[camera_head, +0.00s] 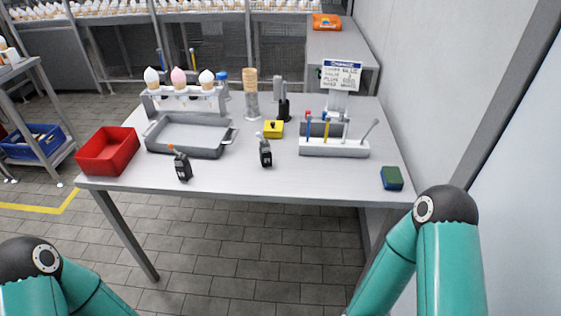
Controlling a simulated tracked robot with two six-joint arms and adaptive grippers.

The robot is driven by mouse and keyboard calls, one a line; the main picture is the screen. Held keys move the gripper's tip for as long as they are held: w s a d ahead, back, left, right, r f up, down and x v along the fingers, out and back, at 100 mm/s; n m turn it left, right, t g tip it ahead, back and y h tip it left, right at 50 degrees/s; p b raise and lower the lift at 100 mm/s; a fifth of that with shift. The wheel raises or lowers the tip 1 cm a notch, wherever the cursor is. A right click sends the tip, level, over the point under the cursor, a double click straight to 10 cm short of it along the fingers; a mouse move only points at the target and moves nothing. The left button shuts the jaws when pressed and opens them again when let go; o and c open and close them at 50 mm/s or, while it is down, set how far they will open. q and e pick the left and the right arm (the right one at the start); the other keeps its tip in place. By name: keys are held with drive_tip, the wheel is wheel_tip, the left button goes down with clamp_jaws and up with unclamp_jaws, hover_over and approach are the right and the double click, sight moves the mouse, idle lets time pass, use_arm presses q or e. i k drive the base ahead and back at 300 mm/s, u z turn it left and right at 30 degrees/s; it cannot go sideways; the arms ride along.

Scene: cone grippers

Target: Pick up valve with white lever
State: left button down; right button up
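Two small black valves stand on the grey table (225,183). The valve with a white lever (265,154) is near the middle front; its pale lever tip shows at the top, though small. The other valve (182,167) stands further left, in front of the grey tray, with an orange lever. Only my teal arm links show, at the bottom left and the lower right. Neither gripper is in the picture, and both visible arm parts are apart from the table objects.
A red bin (107,151) is at the table's left end, beside a grey tray (187,151). A cone stand (185,98), a yellow box (273,129), a white tool holder (334,148) and a green-blue sponge (391,178) are also there. The front middle of the table is clear.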

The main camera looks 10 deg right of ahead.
sight(265, 153)
drive_tip(key=u, duration=0.15)
drive_tip(key=i, duration=0.95)
drive_tip(key=z, duration=0.05)
